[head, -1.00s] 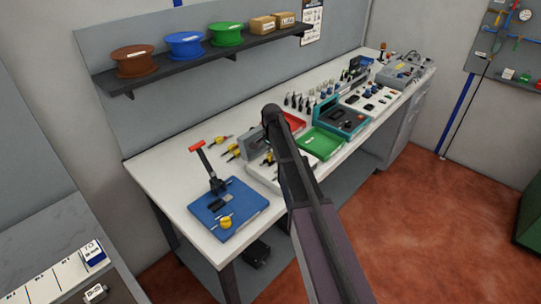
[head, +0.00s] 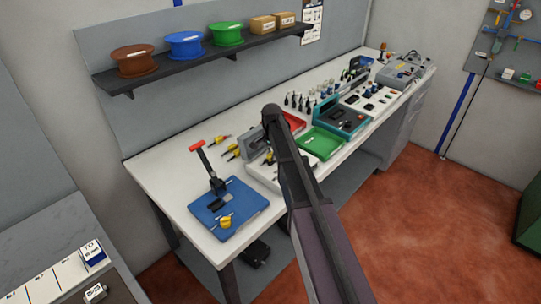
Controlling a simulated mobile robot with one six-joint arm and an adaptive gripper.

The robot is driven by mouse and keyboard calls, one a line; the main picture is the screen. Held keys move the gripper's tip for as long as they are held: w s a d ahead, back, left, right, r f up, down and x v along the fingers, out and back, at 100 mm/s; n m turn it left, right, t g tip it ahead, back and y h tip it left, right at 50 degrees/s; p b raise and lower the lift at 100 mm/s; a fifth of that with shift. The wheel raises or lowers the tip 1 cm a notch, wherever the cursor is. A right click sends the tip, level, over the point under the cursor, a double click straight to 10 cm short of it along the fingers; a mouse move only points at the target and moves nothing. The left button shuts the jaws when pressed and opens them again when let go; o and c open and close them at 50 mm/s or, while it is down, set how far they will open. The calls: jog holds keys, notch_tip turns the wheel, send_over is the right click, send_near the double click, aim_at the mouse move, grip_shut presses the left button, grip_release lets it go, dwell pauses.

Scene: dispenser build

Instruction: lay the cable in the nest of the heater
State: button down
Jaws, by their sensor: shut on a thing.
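My arm comes up from the lower right, and its dark end covers part of the bench. My gripper cannot be made out; it seems hidden behind the arm. I cannot make out the cable. No part is clearly the heater or its nest. One candidate is a teal-framed unit (head: 343,119) with a dark middle, right of my arm.
The white bench (head: 160,172) runs away to the back right. A green tray (head: 321,142), a red tray (head: 294,122) and several yellow-handled tools (head: 234,151) lie on it. A shelf (head: 195,64) with spools hangs above. The bench's left end is clear.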

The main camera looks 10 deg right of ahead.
jog(key=shift+f, duration=0.2)
jog(key=shift+s+f+b, duration=0.1)
jog(key=shift+s+b, duration=0.15)
jog(key=shift+b, duration=0.15)
dwell(0.6)
jog(key=shift+c, duration=2.4)
grip_release()
jog(key=shift+w+f, duration=0.1)
jog(key=shift+w, duration=0.1)
jog(key=shift+o, duration=0.2)
jog(key=o, duration=0.4)
jog(key=shift+c, duration=0.2)
jog(key=shift+w, duration=0.1)
